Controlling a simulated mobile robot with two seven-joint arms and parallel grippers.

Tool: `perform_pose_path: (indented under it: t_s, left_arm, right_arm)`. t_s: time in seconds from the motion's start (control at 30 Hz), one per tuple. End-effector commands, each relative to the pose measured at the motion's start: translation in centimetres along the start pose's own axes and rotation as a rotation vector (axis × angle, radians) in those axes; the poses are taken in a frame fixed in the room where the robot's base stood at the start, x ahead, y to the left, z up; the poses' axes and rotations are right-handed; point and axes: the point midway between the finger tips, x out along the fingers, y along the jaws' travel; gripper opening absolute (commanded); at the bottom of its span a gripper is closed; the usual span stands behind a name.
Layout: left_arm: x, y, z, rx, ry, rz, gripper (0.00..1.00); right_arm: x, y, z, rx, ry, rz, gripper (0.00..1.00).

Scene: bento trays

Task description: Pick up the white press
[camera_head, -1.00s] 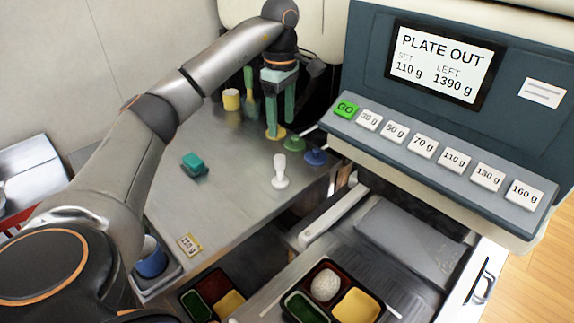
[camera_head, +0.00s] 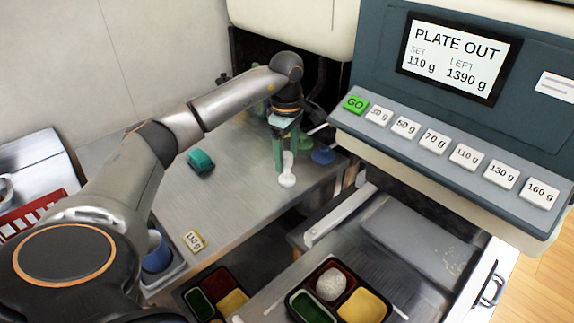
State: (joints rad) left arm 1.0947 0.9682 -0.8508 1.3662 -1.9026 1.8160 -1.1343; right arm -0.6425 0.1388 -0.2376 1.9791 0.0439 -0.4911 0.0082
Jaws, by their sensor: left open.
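The white press (camera_head: 287,178) stands upright on the metal counter, its round base down. My left gripper (camera_head: 286,165) has come down over it from above. Its green fingers are open, one to the left of the press's handle and one to the right or just behind it. I cannot tell whether either finger touches the handle. The top of the press is partly hidden by the gripper. My right gripper is not in view.
A green press (camera_head: 305,142) and a blue press (camera_head: 323,155) stand close behind. A teal block (camera_head: 201,161) lies to the left. The machine's button panel (camera_head: 440,150) overhangs on the right. A bento tray (camera_head: 340,292) with rice sits at the front.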

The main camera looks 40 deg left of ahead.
Motion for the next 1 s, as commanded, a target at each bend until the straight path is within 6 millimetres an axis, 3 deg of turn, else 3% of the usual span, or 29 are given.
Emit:
perform_pose_path:
  t_s: [0.07, 0.67, 1.0]
  left_arm:
    - [-0.03, 0.01, 0.02, 0.0, 0.0, 0.0, 0.69]
    - [-0.05, 0.01, 0.03, 0.0, 0.0, 0.0, 0.01]
    - [-0.06, 0.0, 0.02, 0.0, 0.0, 0.0, 0.0]
  right_arm:
    - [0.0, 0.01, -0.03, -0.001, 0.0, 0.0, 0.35]
    - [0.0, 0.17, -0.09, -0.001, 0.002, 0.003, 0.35]
    - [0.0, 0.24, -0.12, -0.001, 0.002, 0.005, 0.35]
